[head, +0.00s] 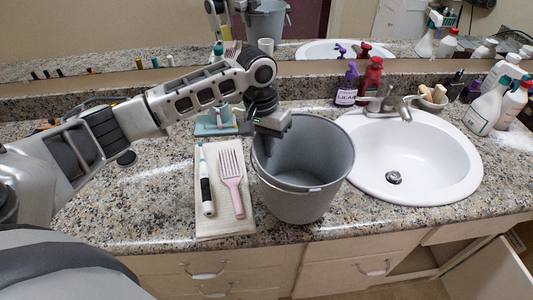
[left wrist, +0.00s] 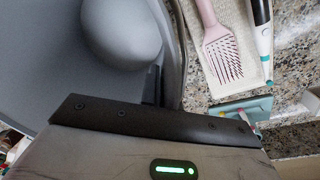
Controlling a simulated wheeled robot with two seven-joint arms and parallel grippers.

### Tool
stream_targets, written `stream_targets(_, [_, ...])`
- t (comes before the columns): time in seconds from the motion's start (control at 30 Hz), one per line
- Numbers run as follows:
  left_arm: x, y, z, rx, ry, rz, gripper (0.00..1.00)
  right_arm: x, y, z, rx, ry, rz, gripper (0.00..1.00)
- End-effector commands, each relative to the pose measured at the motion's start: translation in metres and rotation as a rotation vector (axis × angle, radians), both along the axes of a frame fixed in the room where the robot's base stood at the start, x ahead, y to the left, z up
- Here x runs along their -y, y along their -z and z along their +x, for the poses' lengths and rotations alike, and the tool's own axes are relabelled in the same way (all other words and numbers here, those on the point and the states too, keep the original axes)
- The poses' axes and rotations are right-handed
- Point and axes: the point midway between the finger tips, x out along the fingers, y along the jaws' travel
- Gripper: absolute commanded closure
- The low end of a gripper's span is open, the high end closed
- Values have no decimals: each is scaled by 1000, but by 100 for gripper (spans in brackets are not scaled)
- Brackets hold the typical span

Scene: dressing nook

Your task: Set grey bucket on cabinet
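The grey bucket (head: 308,205) is upright over the front of the speckled countertop of the cabinet (head: 130,215), between the towel and the sink. I cannot tell whether its base touches the counter. My left gripper (head: 268,140) reaches down at the bucket's back-left rim and is shut on that rim. In the left wrist view the bucket's inside (left wrist: 50,50) fills the left, looks empty, and its rim runs in between the fingers (left wrist: 165,95). The fingertips are mostly hidden. My right gripper is not in view.
A towel (head: 228,228) with a pink brush (head: 231,175) and a toothbrush (head: 206,185) lies left of the bucket. The sink (head: 440,165) is right, with soap bottles (head: 347,88) behind and spray bottles (head: 485,110) farther right. A cabinet door (head: 490,275) stands open at lower right.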

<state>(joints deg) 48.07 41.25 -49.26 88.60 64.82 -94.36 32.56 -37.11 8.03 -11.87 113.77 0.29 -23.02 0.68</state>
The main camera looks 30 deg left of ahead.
Motion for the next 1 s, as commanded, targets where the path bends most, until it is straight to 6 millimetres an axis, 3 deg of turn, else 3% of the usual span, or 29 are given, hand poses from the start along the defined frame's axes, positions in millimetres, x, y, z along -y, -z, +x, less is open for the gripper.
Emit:
stream_targets(0.2, [0, 28, -1, -1, 0, 0, 100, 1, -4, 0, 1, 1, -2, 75])
stream_targets(0.57, [0, 31, 0, 0, 0, 0, 100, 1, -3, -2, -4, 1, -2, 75])
stream_targets(0.67, [0, 33, -1, 0, 0, 1, 77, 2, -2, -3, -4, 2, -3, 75])
stream_targets(0.7, [0, 33, -1, 0, 0, 1, 75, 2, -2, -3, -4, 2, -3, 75])
stream_targets(1.0, [0, 31, 0, 1, 0, 1, 75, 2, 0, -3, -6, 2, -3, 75])
